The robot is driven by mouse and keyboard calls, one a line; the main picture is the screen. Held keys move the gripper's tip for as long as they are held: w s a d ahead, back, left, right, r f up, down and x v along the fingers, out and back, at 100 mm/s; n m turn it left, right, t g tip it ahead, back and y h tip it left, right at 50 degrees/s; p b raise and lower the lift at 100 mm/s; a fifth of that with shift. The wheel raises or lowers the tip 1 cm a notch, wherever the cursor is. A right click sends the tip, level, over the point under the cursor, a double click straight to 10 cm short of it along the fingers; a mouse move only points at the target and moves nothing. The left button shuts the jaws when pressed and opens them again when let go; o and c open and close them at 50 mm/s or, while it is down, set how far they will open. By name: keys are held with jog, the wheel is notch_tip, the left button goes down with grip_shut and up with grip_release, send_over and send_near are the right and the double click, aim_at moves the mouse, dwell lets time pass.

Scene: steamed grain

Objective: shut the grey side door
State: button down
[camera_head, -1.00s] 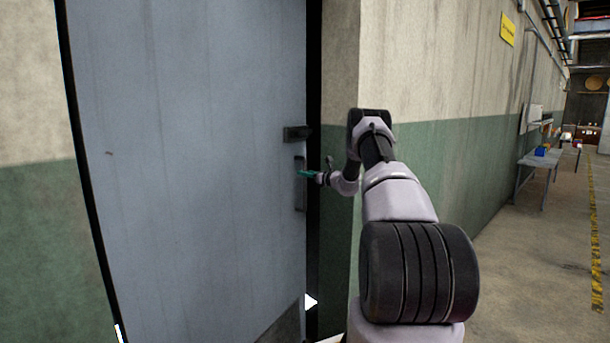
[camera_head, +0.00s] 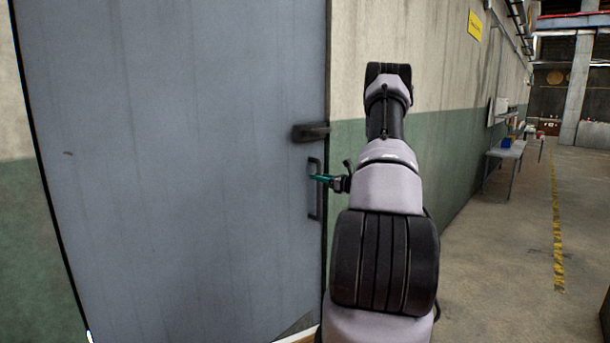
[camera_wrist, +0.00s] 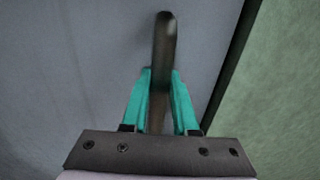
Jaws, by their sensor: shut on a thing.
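The grey side door (camera_head: 180,150) fills the left of the head view. Its right edge overlaps the cream and green wall, and whether it stands ajar is hard to tell. A dark vertical pull handle (camera_head: 313,205) sits near that edge, below a dark lock box (camera_head: 311,132). My gripper (camera_head: 320,178), with teal fingers, is at the handle. In the wrist view my gripper (camera_wrist: 160,82) has one finger on each side of the handle bar (camera_wrist: 165,35) and is shut on it. The lower part of the bar is partly hidden between the fingers.
The wall (camera_head: 450,150) runs away to the right of the door. A bench (camera_head: 505,152) with a blue box (camera_head: 506,142) stands along it farther back.

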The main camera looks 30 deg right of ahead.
jog(key=shift+v, duration=1)
jog(key=shift+f, duration=0.15)
jog(key=c, duration=0.7)
grip_release()
jog(key=v, duration=1.1)
